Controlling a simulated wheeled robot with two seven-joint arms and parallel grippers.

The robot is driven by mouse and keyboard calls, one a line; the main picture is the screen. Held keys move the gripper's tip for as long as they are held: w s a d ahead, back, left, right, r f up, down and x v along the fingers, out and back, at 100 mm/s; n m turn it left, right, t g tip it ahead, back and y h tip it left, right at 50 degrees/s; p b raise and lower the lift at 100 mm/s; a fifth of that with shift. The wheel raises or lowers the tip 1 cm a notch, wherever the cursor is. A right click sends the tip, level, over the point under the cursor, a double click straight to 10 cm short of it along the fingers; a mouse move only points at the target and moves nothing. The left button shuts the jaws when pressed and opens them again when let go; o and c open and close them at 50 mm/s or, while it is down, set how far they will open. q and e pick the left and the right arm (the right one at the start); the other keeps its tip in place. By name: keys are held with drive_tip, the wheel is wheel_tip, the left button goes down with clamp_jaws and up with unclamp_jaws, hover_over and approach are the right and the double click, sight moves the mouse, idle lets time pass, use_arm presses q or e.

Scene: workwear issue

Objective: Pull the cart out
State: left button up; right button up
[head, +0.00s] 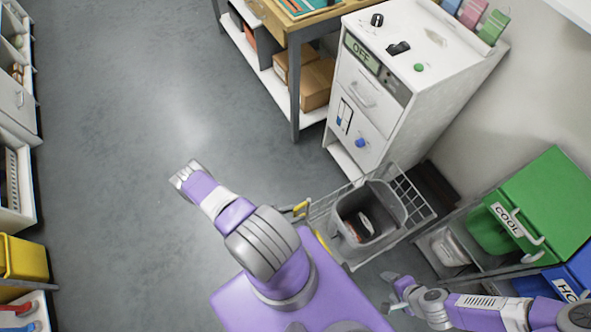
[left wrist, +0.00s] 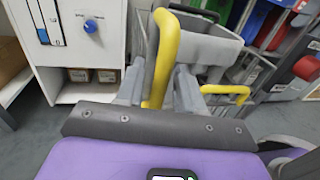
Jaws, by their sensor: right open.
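The cart is a wire-sided frame (head: 411,197) with a grey bin (head: 396,232) in it, beside the white cabinet in the head view. Its yellow handle (head: 300,209) shows at the near end, next to my left arm. In the left wrist view the yellow handle (left wrist: 165,45) passes between the fingers of my left gripper (left wrist: 158,80), which sit close on both sides of it. My arm hides this grip in the head view. My right gripper (head: 395,290) is open and empty, low beside the cart's right side.
The white cabinet (head: 400,90) with an OFF display stands just beyond the cart. A green COOL bin (head: 550,200) and a blue bin (head: 575,280) are at the right. Shelves and a yellow bin (head: 25,258) line the left. The grey floor between is clear.

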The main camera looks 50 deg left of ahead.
use_arm(q)
drive_tip(key=v, duration=0.7)
drive_tip(key=shift+s, duration=0.25)
drive_tip(key=shift+s+a, duration=0.1)
